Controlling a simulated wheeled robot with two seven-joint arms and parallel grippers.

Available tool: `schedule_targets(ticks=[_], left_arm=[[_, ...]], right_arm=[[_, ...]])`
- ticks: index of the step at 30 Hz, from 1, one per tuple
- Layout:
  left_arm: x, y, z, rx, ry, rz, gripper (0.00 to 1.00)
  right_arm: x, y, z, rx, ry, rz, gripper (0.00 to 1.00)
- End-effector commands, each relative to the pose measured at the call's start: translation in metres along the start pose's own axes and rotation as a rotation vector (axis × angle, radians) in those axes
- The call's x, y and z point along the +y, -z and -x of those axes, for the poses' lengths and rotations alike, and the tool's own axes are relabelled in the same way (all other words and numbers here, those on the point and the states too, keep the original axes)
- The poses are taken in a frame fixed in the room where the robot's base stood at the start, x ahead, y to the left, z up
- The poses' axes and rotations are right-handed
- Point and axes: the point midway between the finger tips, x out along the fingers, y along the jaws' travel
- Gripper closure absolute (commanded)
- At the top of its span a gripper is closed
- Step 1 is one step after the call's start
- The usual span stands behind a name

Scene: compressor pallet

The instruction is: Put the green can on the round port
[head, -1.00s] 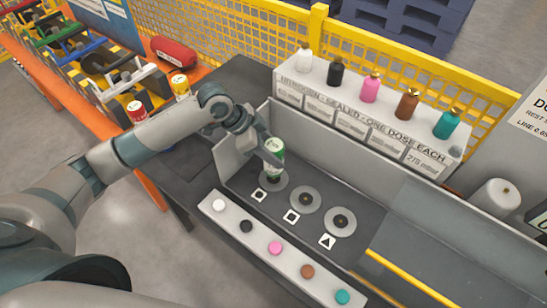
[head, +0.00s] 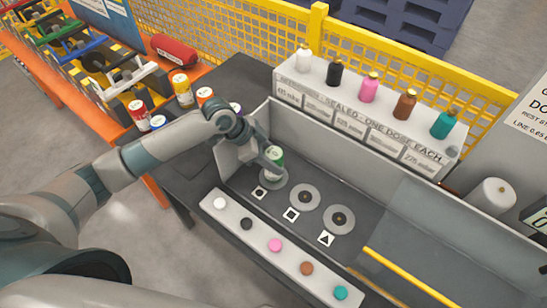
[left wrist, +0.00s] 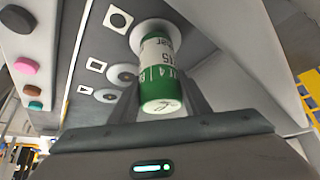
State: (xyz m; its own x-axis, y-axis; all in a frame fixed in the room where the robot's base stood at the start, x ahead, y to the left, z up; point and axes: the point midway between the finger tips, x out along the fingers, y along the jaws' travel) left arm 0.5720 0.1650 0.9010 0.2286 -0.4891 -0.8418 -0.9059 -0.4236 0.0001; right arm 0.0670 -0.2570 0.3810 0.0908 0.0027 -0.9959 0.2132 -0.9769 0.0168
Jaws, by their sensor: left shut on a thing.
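The green can (head: 275,156) has a green and white label and stands about upright over the leftmost grey disc, the round port (head: 268,183), whose tag (head: 259,192) bears a round mark. My right gripper is not in view.
The square-marked port (head: 305,197) and triangle-marked port (head: 339,219) are empty. A strip of coloured buttons (head: 275,245) runs in front. A white shelf of small bottles (head: 370,118) stands behind the tray wall. Other cans (head: 181,88) stand at left.

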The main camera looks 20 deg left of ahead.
Motion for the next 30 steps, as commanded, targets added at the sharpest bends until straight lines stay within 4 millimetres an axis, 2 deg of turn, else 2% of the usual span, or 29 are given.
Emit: schedule_targets(ticks=[4,5,6,7,20,26,30], left_arm=[[0.000,-0.001,-0.002,0.001,0.001,0.000,0.89],[0.000,-0.002,-0.002,0.000,0.000,0.000,0.52],[0.000,-0.001,-0.002,0.000,0.000,0.000,0.43],[0.000,-0.001,-0.002,0.000,0.000,0.000,0.39],[0.000,0.000,0.002,0.000,0.001,0.000,0.39],[-0.001,0.000,0.020,0.001,0.003,-0.003,0.39],[-0.002,-0.001,0.042,0.000,0.004,-0.002,0.39]], right_arm=[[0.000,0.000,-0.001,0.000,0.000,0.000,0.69],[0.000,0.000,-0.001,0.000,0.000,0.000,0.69],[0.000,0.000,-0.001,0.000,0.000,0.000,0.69],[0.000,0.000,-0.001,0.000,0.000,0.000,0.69],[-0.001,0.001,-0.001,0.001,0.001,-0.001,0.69],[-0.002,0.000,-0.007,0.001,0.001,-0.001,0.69],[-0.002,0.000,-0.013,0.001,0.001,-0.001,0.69]])
